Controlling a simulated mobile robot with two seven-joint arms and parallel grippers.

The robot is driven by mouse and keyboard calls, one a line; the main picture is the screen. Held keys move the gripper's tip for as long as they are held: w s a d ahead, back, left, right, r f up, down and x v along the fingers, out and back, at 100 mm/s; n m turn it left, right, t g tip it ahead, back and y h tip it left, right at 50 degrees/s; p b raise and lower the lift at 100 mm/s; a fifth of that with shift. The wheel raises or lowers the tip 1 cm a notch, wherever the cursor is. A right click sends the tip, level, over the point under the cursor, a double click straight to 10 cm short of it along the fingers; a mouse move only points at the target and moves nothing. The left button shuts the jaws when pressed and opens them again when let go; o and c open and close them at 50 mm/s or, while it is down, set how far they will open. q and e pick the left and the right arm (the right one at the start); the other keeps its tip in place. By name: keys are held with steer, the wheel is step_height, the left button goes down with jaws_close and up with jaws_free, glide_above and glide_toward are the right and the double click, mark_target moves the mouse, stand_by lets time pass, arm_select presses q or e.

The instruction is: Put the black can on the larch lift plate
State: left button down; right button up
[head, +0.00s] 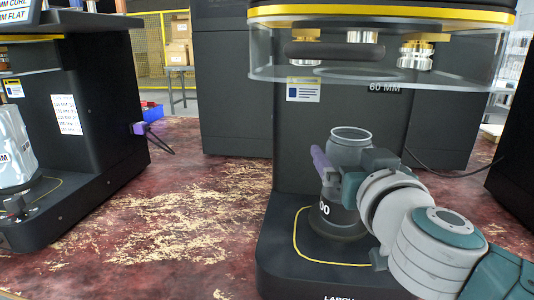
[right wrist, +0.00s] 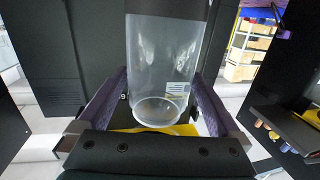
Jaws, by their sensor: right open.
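The black can (head: 336,222) has a dark lower body with white digits and a clear upper part (head: 350,142). It stands upright at the base of the middle seamer, inside a yellow outline; the lift plate under it is hidden. The base's front edge carries partly cut-off lettering that seems to read LARCH (head: 340,297). My right gripper (head: 328,178) is open, its purple fingers around the can. In the right wrist view my gripper's fingers (right wrist: 160,100) flank the clear part (right wrist: 162,65), with small gaps showing. My left gripper is out of view.
A clear guard (head: 375,72) with metal chucks hangs above the can. Another seamer (head: 95,95) at the left holds a pale can (head: 14,150). The worn red tabletop (head: 190,200) between the machines is clear.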

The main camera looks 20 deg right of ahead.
steer(key=shift+s+a+r, duration=0.1)
steer(key=shift+s, duration=0.15)
steer(key=f+p+v, duration=0.1)
steer(key=p+v, duration=0.1)
steer(key=v, duration=0.9)
steer(key=s+a+r+n+g+y, duration=0.1)
steer(key=a+r+n+y, duration=0.3)
steer(key=a+y, duration=0.45)
steer(key=s+a+r+n+y, duration=0.1)
steer(key=s+a+n+y, duration=0.1)
steer(key=a+n+y, duration=0.6)
steer(key=s+a+f+m+g+h, duration=0.1)
steer(key=s+f+g+h, duration=0.25)
steer(key=f+g, duration=0.3)
steer(key=s+d+f+m+g+h, duration=0.5)
steer(key=s+d, duration=0.4)
steer(key=d, duration=0.2)
step_height(320, 180, down, 2)
steer(key=shift+s+d+f+h, duration=0.1)
steer(key=shift+s+d+h, duration=0.3)
steer(key=shift+h, duration=0.5)
